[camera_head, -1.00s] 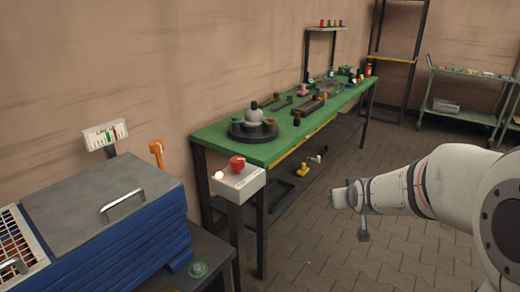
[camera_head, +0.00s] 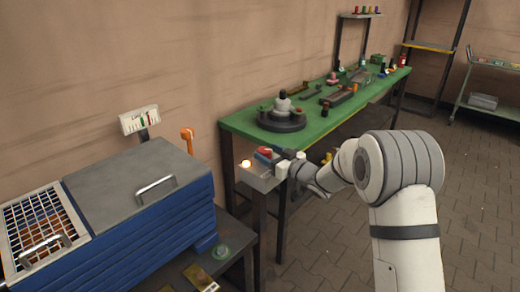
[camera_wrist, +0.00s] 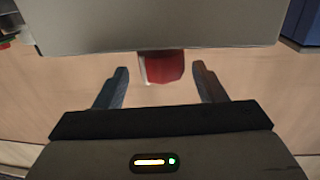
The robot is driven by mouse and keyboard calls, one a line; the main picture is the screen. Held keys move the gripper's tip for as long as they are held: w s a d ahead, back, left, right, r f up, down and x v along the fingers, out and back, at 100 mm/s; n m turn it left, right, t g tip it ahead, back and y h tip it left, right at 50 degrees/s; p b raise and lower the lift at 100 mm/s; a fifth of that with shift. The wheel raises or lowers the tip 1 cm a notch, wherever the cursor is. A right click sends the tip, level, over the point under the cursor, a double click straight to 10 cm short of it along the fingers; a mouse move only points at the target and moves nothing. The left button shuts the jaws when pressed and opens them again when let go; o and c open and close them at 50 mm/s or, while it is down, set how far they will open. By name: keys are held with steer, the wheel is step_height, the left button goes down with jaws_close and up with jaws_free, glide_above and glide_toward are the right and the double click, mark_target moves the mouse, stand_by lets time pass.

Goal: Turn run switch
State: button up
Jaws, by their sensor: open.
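The run switch is a red knob (camera_head: 264,152) on a small grey box (camera_head: 256,176) on a post in front of the green bench. A lit round lamp (camera_head: 246,163) is beside it on the box. My gripper (camera_head: 270,158) is at the box, its fingers close to the knob and partly hiding it. In the wrist view the red knob (camera_wrist: 163,68) lies between the two open fingers (camera_wrist: 160,84), with a gap on each side. The grey box (camera_wrist: 155,25) fills the top of that view. No contact with the knob shows.
The green bench (camera_head: 240,122) behind holds a round grey fixture (camera_head: 282,115) and several small parts. A blue cabinet (camera_head: 140,225) with a grey lid, an orange lever (camera_head: 188,140) and a gauge (camera_head: 139,120) stand at left. Open floor (camera_head: 460,190) lies to the right.

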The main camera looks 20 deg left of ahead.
steer(key=shift+x, duration=1.4)
steer(key=shift+c, duration=0.4)
